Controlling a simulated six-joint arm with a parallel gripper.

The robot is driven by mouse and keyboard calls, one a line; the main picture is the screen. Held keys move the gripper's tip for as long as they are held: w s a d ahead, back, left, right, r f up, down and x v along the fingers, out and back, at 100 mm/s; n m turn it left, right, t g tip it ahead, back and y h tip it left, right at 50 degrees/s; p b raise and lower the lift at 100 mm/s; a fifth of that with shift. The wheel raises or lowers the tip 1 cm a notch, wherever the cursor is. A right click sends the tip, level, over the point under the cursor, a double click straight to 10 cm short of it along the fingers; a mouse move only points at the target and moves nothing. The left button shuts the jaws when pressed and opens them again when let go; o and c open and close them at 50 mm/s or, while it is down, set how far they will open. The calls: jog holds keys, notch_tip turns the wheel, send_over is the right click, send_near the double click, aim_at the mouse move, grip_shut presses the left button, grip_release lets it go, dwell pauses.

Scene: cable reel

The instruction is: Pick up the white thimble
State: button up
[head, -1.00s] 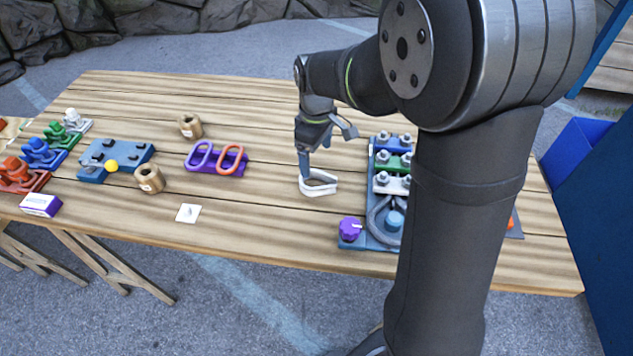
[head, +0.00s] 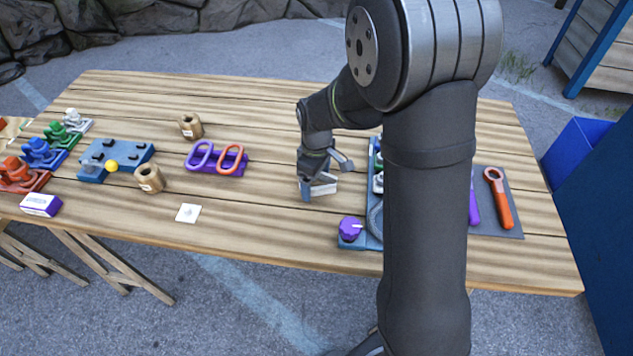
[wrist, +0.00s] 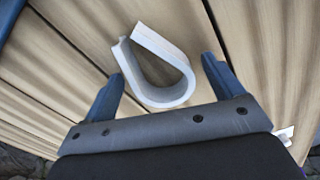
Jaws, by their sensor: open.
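The white thimble (head: 322,187) is a teardrop-shaped loop lying on the wooden table, left of the blue board. It is partly hidden by my gripper in the head view. In the wrist view the thimble (wrist: 160,65) lies between the two blue fingers, its rounded end toward the palm and its open tip away. My gripper (head: 322,190) is low over the thimble, pointing down at it. In the wrist view my gripper (wrist: 160,80) is open, with a gap visible between each finger and the thimble.
A blue board (head: 350,243) with a purple knob (head: 350,229) stands close on the right, partly behind my arm. A purple holder (head: 217,168) with purple and orange loops lies to the left. A small white card (head: 188,213) lies front left. Table around the thimble's left is clear.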

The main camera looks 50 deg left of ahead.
jog(key=c, duration=1.2)
jog(key=shift+r, duration=0.15)
notch_tip(320, 180, up, 4)
jog(key=shift+a+r, duration=0.1)
jog(key=shift+r, duration=0.05)
jog(key=w+d+r, duration=0.6)
jog(key=w+d, duration=0.1)
jog(key=d, duration=0.2)
jog(key=shift+d+r, duration=0.25)
